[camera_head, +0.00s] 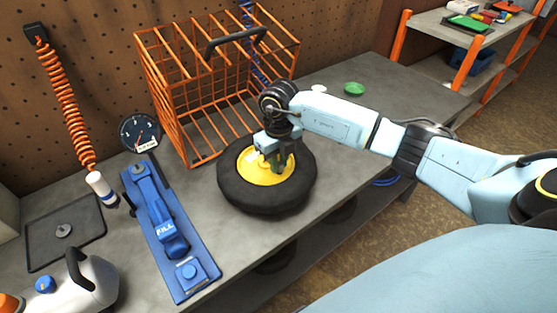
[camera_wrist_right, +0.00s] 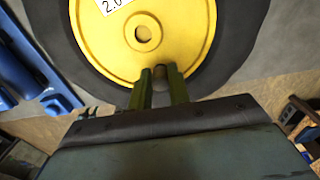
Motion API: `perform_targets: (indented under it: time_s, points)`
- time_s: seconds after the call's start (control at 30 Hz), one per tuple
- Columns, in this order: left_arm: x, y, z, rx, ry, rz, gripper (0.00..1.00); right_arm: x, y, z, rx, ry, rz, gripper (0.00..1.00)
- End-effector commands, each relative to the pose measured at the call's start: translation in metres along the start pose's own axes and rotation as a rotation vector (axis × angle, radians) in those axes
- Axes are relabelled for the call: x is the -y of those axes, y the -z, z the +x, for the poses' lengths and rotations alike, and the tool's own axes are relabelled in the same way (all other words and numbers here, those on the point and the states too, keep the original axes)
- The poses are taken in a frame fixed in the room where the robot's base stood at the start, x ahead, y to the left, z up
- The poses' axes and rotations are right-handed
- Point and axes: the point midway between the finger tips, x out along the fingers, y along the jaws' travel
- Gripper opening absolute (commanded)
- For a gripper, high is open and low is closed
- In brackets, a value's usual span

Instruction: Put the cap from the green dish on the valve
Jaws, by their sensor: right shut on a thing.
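A wheel with a black tire (camera_head: 250,201) and yellow hub (camera_head: 256,174) lies flat on the grey bench. My right gripper (camera_head: 277,163) points down over the right part of the hub. In the right wrist view, the fingers (camera_wrist_right: 160,88) are nearly together with a small dark grey piece (camera_wrist_right: 160,73) between their tips. It appears to be the cap; the valve cannot be made out apart from it. The yellow hub (camera_wrist_right: 185,40) fills the view beyond the tips. The green dish (camera_head: 354,88) is at the back of the bench, and no cap shows in it. My left gripper is out of view.
An orange wire cage (camera_head: 190,125) stands behind the wheel. A blue FILL device (camera_head: 160,215), a gauge (camera_head: 139,132), a dark tray (camera_head: 65,232) and a white jug (camera_head: 92,284) are on the left. A coiled orange hose (camera_head: 65,90) hangs at the wall. The bench right of the dish is clear.

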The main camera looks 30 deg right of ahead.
Motion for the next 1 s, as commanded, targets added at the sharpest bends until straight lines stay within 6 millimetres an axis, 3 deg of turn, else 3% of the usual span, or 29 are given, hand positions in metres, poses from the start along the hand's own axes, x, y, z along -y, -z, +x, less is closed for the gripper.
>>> perform_targets:
  time_s: [0.57, 0.6, 0.77, 0.97, 1.0]
  points:
    - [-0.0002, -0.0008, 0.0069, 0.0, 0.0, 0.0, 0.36, 0.0003, -0.0002, 0.0091, 0.0, 0.0, 0.001, 0.0]
    - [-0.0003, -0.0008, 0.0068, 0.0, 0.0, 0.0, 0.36, 0.0003, -0.0002, 0.0089, 0.001, 0.0, 0.001, 0.21]
    - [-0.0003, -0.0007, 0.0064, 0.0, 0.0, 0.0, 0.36, 0.0003, -0.0002, 0.0086, 0.0, 0.0, 0.001, 0.42]
    - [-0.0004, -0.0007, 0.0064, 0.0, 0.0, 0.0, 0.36, 0.0003, -0.0001, 0.0086, 0.0, 0.0, 0.0, 0.44]
    - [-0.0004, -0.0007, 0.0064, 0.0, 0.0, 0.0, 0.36, 0.0002, -0.0001, 0.0086, 0.0, 0.0, 0.0, 0.48]
